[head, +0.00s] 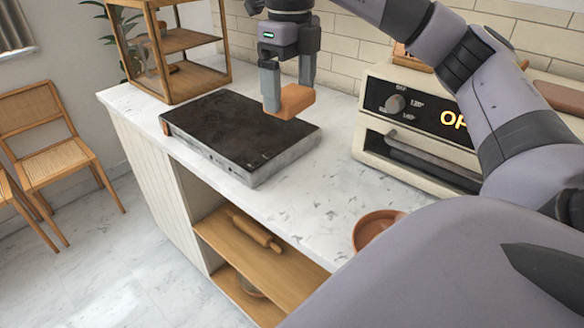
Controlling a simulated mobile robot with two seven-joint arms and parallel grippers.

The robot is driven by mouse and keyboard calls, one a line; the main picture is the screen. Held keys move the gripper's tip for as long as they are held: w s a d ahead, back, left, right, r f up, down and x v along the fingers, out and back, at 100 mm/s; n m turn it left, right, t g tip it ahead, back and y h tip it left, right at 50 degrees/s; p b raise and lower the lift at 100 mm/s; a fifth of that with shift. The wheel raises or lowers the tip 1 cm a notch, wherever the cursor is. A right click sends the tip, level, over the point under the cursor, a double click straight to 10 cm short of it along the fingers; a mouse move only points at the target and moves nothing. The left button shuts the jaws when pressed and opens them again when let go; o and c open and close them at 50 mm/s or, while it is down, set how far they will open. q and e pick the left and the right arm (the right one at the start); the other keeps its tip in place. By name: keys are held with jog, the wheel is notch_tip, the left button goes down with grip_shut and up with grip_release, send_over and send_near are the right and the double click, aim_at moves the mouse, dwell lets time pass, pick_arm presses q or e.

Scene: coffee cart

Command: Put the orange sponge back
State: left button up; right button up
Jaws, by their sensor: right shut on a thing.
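The orange sponge (292,101) is held between the fingertips of my right gripper (287,97) in the head view. My right gripper is shut on it and points downward. The sponge appears above the right rear part of a dark flat griddle (225,130) on the counter; whether it touches the surface I cannot tell. The gripper fingers hide part of the sponge. My left gripper is not in view.
A wooden display case (174,95) stands at the counter's far left. A cream oven (418,125) with a lit display is at the right. A terracotta dish (372,228) sits near the front edge. The marble counter (300,190) is clear between them.

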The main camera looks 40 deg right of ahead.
jog(key=shift+d+r+m, duration=0.1)
jog(key=shift+d+m, duration=0.05)
jog(key=shift+m, duration=0.15)
jog(key=shift+s+f, duration=0.1)
jog(key=shift+f, duration=0.15)
notch_tip(320, 180, down, 14)
jog(key=b, duration=0.5)
jog(key=shift+f, duration=0.6)
notch_tip(320, 180, down, 4)
jog(key=shift+f+b, duration=0.1)
jog(key=shift+b, duration=0.2)
